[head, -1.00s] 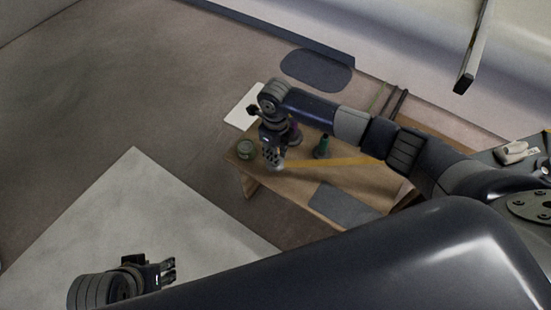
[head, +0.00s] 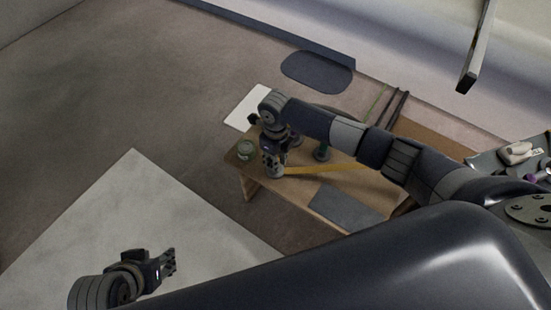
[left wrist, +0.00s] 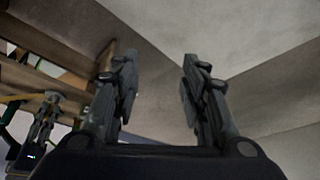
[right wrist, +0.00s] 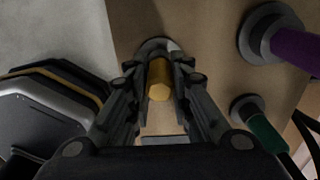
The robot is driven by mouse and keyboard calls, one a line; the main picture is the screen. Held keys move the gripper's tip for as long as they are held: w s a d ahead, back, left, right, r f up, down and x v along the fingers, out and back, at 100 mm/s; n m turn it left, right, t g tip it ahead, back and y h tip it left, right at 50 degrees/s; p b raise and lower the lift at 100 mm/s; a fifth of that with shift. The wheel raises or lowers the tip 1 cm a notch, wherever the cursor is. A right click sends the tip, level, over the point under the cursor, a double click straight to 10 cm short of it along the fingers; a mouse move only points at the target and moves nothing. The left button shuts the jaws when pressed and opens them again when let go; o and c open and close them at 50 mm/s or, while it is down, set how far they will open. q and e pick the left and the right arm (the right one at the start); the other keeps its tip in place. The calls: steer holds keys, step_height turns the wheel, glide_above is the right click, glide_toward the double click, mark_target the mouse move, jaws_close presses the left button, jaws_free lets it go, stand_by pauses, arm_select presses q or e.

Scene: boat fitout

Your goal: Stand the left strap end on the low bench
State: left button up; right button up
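My right gripper (head: 273,168) is over the near-left part of the low bench (head: 300,188). In the right wrist view its fingers (right wrist: 160,95) are closed on both sides of a yellow piece (right wrist: 159,80) with a round grey base, which I take to be the strap end. The base (head: 276,172) shows just below the fingers in the head view. I cannot tell whether it touches the bench top. My left gripper (head: 170,263) is open and empty, off to the left of the bench; its parted fingers show in the left wrist view (left wrist: 160,85).
A purple piece (right wrist: 295,48) and a green piece (right wrist: 262,133), both on round bases, stand on the bench. A jar (head: 245,149) stands at its left end. A yellow strip (head: 325,168) and a grey mat (head: 345,207) lie on top.

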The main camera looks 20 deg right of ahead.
steer(key=o, duration=0.3)
